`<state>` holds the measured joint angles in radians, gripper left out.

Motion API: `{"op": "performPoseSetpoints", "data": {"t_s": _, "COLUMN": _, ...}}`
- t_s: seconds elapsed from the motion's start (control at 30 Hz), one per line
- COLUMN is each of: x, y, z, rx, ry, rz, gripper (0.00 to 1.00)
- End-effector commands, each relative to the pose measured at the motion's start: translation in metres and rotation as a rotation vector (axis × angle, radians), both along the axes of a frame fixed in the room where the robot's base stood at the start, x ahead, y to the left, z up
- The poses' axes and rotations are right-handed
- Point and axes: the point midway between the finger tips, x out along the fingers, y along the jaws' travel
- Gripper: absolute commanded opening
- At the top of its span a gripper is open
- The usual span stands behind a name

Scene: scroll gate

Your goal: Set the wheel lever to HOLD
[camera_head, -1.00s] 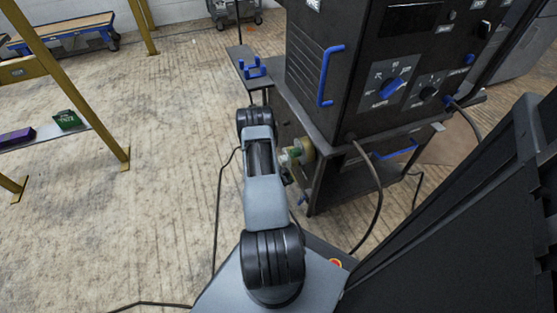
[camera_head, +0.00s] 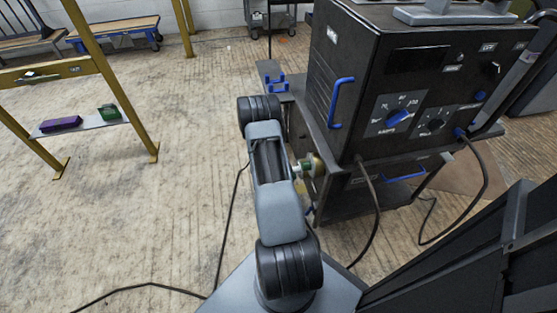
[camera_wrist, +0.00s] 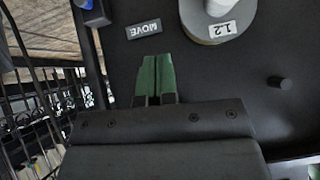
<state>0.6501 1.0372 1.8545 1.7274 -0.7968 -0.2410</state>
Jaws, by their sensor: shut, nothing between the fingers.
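My gripper (camera_wrist: 155,78) shows in the wrist view as two green fingers pressed together, with nothing between them. Its fingertips are just beside a MOVE label (camera_wrist: 144,29) on a dark panel (camera_wrist: 235,75); I cannot tell if they touch it. A blue part (camera_wrist: 84,5) shows at the top left edge, left of the label and apart from the fingers. It may be the wheel lever, but it is mostly cut off. No HOLD label is readable. In the head view my arm hides most of the gripper beside the black cart (camera_head: 341,196).
A grey round thing marked 1.2 (camera_wrist: 215,22) and a dark peg (camera_wrist: 280,83) stand out from the panel. A black machine (camera_head: 345,85) with a blue handle (camera_head: 341,103) and knobs sits on the cart. Cables hang in front.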

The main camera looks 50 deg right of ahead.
Motion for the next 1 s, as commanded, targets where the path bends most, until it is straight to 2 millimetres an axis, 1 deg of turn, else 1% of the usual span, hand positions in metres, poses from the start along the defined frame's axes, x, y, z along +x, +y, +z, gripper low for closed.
{"op": "performPoseSetpoints", "data": {"t_s": 0.03, "x": 0.005, "y": 0.007, "z": 0.012, "rx": 0.000, "ry": -0.001, "rz": 0.004, "gripper": 0.00}}
{"op": "performPoseSetpoints", "data": {"t_s": 0.13, "x": 0.012, "y": 0.018, "z": 0.025, "rx": 0.000, "ry": -0.001, "rz": 0.004, "gripper": 0.00}}
{"op": "performPoseSetpoints", "data": {"t_s": 0.4, "x": 0.038, "y": 0.017, "z": 0.049, "rx": 0.008, "ry": -0.072, "rz": 0.103, "gripper": 0.00}}
{"op": "performPoseSetpoints", "data": {"t_s": 0.63, "x": 0.049, "y": 0.019, "z": 0.060, "rx": 0.011, "ry": -0.099, "rz": 0.144, "gripper": 0.00}}
{"op": "performPoseSetpoints", "data": {"t_s": 1.0, "x": 0.051, "y": 0.019, "z": 0.062, "rx": 0.012, "ry": -0.105, "rz": 0.155, "gripper": 0.00}}
